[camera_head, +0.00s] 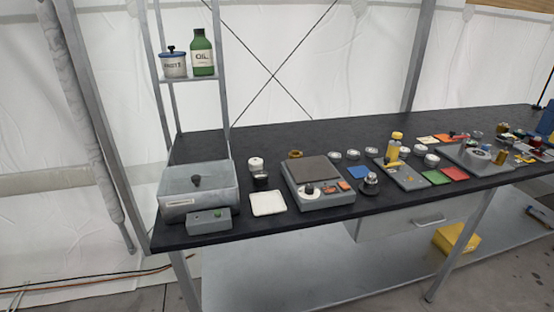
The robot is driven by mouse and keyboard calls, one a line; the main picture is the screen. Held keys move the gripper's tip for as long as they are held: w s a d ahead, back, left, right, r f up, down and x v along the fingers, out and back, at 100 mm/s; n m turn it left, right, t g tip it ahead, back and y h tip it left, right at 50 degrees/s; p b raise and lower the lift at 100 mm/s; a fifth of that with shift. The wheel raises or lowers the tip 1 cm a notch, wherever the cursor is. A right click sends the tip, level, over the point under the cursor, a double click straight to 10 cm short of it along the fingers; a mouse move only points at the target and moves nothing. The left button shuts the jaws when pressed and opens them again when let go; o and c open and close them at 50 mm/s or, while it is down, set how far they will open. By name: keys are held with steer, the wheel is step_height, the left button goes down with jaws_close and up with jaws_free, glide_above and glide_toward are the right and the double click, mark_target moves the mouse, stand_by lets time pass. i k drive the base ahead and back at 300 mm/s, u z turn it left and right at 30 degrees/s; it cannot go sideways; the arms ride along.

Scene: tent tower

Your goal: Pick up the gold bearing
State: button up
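A small gold ring-shaped part (295,154), which looks like the gold bearing, sits on the black workbench (260,222) just behind the grey device with a brown plate on top (314,168). Its lower part is partly hidden by that device. Other yellow or gold parts lie farther right, too small to make out well. My gripper is not in view.
A shelf rack holds a green oil bottle (202,54) and a white pot (175,66). Rings, tools and colored pads crowd the right. The back left-middle of the bench is clear.

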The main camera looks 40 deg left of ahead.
mark_target(294, 154)
steer(key=u, duration=1.2)
steer(key=i, duration=1.5)
steer(key=u, duration=0.1)
